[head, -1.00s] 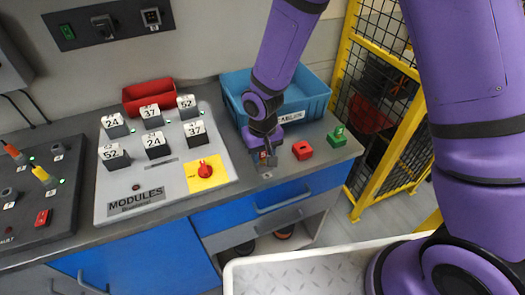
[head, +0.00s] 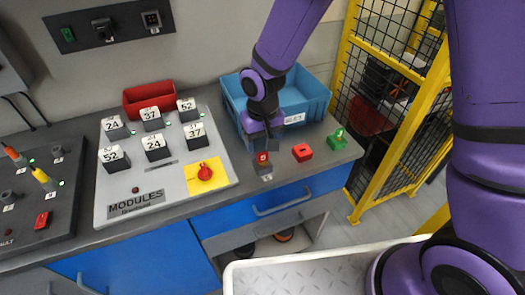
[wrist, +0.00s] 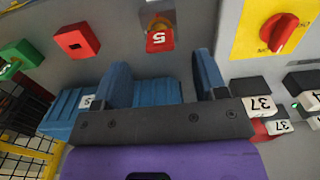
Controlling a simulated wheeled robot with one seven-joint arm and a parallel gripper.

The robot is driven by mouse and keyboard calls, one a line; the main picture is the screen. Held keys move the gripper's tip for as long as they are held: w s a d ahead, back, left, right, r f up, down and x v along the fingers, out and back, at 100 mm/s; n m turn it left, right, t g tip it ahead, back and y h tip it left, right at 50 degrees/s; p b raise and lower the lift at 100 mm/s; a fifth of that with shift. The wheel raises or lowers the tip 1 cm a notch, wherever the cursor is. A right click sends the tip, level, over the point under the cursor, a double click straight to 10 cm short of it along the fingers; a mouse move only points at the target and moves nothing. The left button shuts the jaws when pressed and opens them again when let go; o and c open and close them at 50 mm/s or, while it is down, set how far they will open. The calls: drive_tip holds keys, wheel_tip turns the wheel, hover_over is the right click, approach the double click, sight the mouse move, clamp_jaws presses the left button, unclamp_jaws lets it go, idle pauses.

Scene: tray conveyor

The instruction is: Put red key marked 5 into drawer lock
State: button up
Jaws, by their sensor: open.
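The red key marked 5 (head: 262,158) stands at a small grey block near the front edge of the counter. In the wrist view the red tag with its 5 (wrist: 160,41) shows beside a brass-coloured part (wrist: 158,22). How deep the key sits there I cannot tell. My gripper (head: 262,138) is just behind and above it, pointing down. In the wrist view my gripper (wrist: 163,72) has its two fingers wide apart with nothing between them, and the key lies beyond the fingertips. A blue drawer (head: 240,215) is below the counter edge.
A red block (head: 302,152) and a green piece (head: 337,140) are right of the key. A blue bin (head: 318,97) stands behind. The modules panel (head: 115,190) with a red knob (head: 205,172) lies left. Yellow fencing (head: 400,120) is at right.

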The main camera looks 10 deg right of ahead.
sight(263, 152)
drive_tip(key=shift+r, duration=2.4)
drive_tip(key=s+d+r+m+t, duration=0.1)
drive_tip(key=s+d+r, duration=0.1)
drive_tip(key=d+r, duration=0.6)
drive_tip(key=s+d+r+m+t, duration=0.1)
drive_tip(key=s+d+r+t, duration=0.15)
drive_tip(key=d+r, duration=0.55)
drive_tip(key=s+d+r+t, duration=0.1)
drive_tip(key=s+d+r, duration=0.3)
drive_tip(key=s, duration=0.3)
drive_tip(key=s+d+r+m, duration=0.1)
drive_tip(key=s+d+r, duration=0.3)
drive_tip(key=s, duration=0.3)
drive_tip(key=shift+d+r+t, duration=0.3)
drive_tip(key=shift+r+t, duration=0.05)
drive_tip(key=shift+r, duration=0.25)
